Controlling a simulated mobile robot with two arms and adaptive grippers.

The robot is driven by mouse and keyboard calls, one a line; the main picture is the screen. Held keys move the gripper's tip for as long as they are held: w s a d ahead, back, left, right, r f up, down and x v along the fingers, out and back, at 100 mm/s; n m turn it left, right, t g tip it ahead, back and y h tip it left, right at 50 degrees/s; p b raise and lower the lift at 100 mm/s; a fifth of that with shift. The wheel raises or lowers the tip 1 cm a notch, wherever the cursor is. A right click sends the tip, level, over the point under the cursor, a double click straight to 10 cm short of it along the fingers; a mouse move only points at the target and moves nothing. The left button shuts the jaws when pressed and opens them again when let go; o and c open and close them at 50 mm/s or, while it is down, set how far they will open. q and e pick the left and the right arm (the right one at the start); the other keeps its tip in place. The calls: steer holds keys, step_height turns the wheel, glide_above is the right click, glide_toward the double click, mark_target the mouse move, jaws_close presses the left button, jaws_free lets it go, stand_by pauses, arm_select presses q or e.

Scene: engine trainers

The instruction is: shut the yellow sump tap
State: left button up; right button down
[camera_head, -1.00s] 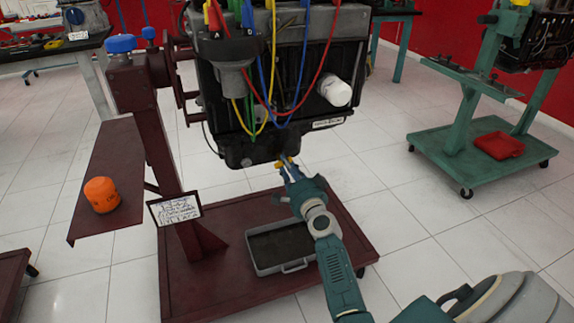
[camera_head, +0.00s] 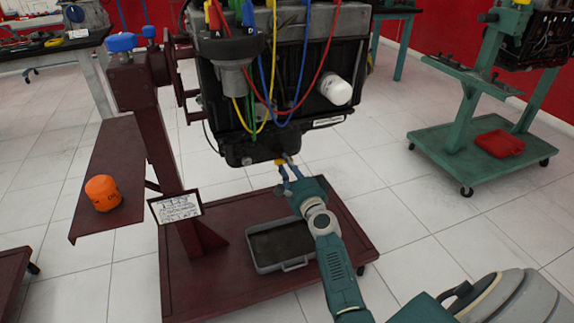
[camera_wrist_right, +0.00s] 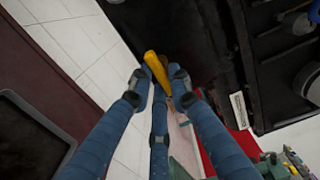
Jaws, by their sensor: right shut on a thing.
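The yellow sump tap (camera_head: 280,162) sits at the underside of the black engine's sump (camera_head: 250,150), and only a small part of it shows in the head view. In the right wrist view its yellow lever (camera_wrist_right: 156,68) lies between my fingertips, slanting up to the left. My right gripper (camera_head: 286,163) is at the tap from below and in front. It also shows in the right wrist view (camera_wrist_right: 160,78), with its blue fingers closed around the lever. The tap's body is mostly hidden behind the fingers. My left gripper is not in view.
A grey drain tray (camera_head: 256,263) lies on the dark red stand's base (camera_head: 215,298) below the sump. An orange filter (camera_head: 102,192) stands on the side shelf (camera_head: 128,150). A written card (camera_head: 176,206) hangs by the post. Clear floor lies right of the stand.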

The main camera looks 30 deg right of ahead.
steer(key=shift+d+f, duration=0.1)
steer(key=shift+f, duration=0.05)
steer(key=c, duration=1.7)
jaws_free()
steer(key=shift+o, duration=0.2)
steer(key=shift+s, duration=0.1)
steer(key=v, duration=1.2)
